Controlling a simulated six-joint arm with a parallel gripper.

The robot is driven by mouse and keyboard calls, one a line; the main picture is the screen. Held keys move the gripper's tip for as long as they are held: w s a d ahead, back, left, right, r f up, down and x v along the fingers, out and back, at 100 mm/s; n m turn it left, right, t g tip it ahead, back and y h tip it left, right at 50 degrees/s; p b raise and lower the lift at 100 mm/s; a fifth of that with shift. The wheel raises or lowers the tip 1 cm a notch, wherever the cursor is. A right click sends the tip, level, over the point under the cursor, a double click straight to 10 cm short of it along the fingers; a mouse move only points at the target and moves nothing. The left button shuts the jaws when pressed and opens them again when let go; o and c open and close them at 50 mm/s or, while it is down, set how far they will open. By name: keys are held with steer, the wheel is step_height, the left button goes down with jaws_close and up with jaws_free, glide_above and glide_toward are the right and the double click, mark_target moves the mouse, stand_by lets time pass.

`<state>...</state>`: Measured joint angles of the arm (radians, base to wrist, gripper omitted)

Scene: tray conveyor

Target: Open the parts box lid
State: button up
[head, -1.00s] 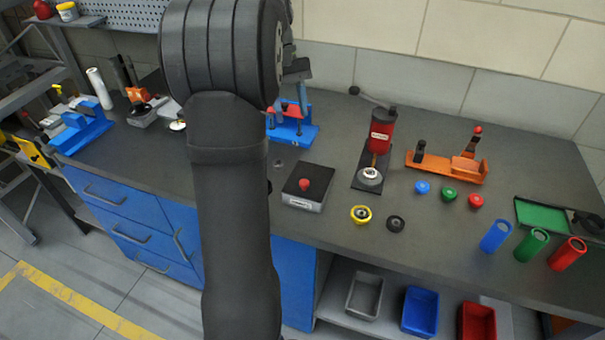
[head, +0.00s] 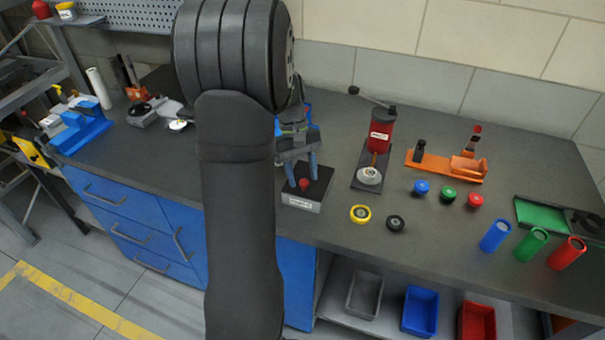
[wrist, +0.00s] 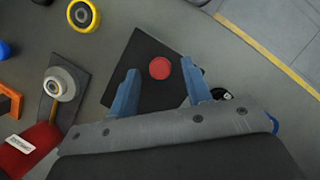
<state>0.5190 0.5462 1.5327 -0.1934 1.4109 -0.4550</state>
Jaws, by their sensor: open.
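The parts box (head: 301,204) is a small grey box with a dark flat lid (head: 322,180) and a red knob (head: 304,184) on top. It stands on the bench, and the lid lies flat on it. My gripper (head: 301,181) is open above the lid, pointing down, with its blue fingers on either side of the knob. In the wrist view the red knob (wrist: 160,68) shows a little beyond the line between the two fingertips (wrist: 160,82), with dark lid around it. I cannot tell the exact height of the fingertips over the lid.
A red press (head: 382,130) stands right of the box. A yellow ring (head: 360,213) and a black ring (head: 396,222) lie at its front right. An orange fixture (head: 445,163), coloured caps and coloured cylinders (head: 495,236) are farther right. The bench left of the box is mostly hidden by my arm.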

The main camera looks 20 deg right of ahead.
steer(key=shift+s+f, duration=0.1)
steer(key=shift+f, duration=0.1)
jaws_close()
steer(key=w+d, duration=0.8)
stand_by(0.3)
jaws_free()
